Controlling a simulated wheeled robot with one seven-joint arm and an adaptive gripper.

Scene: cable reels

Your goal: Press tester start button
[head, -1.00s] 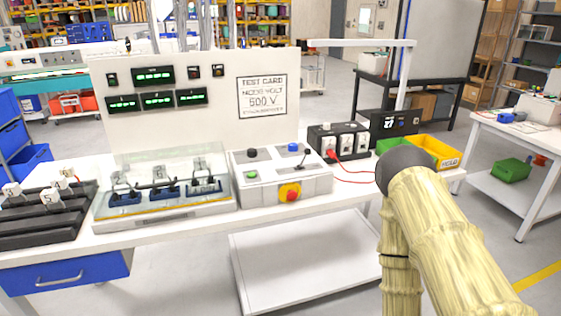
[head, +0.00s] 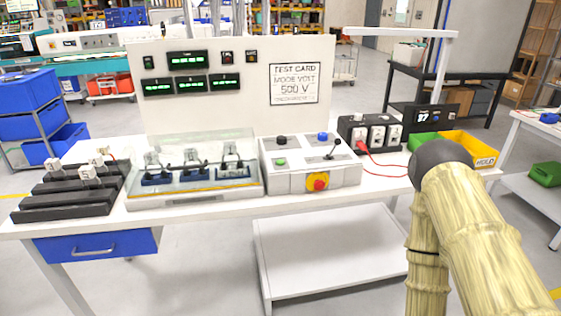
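The tester's control box (head: 308,166) is a pale grey box near the middle of the white bench in the head view. Its top carries a green button (head: 280,162), a black knob (head: 281,141), a blue button (head: 322,136) and a small lever (head: 334,151). A red emergency stop on a yellow base (head: 317,181) is on its front. None of the buttons is labelled legibly. My arm is at the right of the view, its dark rounded joint in front of the bench's right end. My gripper is not in view.
A clear-covered fixture (head: 194,171) with blue clamps stands left of the control box, and a black rack (head: 76,190) further left. A black socket box (head: 370,134) with a red cable is to the right. Green and yellow bins (head: 470,150) stand behind my arm.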

